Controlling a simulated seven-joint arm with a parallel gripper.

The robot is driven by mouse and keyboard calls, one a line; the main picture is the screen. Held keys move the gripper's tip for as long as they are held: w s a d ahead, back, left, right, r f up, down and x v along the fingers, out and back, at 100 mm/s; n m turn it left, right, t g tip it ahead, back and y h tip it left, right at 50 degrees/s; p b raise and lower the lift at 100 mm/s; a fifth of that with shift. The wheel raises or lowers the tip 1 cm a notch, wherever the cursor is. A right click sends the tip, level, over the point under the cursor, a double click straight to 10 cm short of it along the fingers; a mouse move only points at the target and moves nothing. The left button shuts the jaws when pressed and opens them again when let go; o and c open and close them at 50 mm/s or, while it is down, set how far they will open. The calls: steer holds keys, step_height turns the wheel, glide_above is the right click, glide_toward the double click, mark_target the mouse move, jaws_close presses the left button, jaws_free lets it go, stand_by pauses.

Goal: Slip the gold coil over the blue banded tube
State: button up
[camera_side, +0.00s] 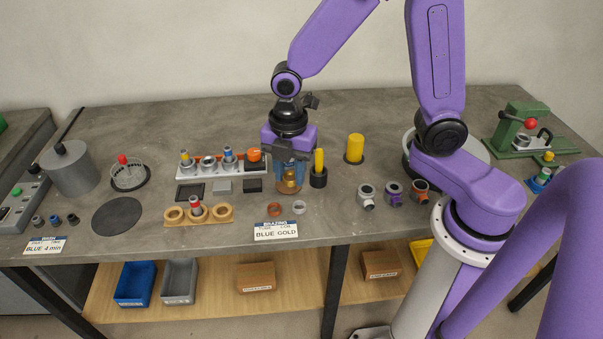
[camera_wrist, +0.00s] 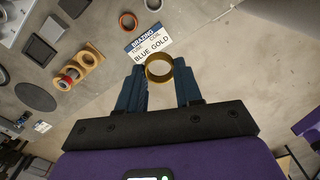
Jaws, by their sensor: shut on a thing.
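My gripper (camera_side: 288,176) is shut on the gold coil (camera_wrist: 160,69), a wide gold ring held between its two blue fingertips. In the side view the gold coil (camera_side: 289,187) shows low between the fingers, near the bench; I cannot tell whether it touches anything below. A grey tube with a blue band, the blue banded tube (camera_side: 228,156), stands in the white rack to the left of my gripper. The coil is well apart from it. The wrist view does not clearly show this tube.
The white rack (camera_side: 217,171) holds other tubes and an orange piece. A wooden stand (camera_side: 219,213) holds a red-banded tube. An orange ring (camera_side: 274,209) and a grey ring (camera_side: 299,207) lie in front. The black cup with a yellow post (camera_side: 319,170) stands close right of my gripper.

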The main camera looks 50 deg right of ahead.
steer(key=w+m, duration=0.3)
steer(key=w, duration=1.2)
steer(key=m, duration=0.2)
glide_above(227, 148)
steer(key=shift+a+f, duration=0.2)
steer(key=shift+f, duration=0.5)
steer(key=shift+d+f+m, duration=0.15)
steer(key=shift+f+m, duration=0.15)
steer(key=shift+f, duration=2.25)
steer(key=shift+f, duration=0.25)
steer(key=shift+f, duration=2.05)
steer(key=o, duration=1.3)
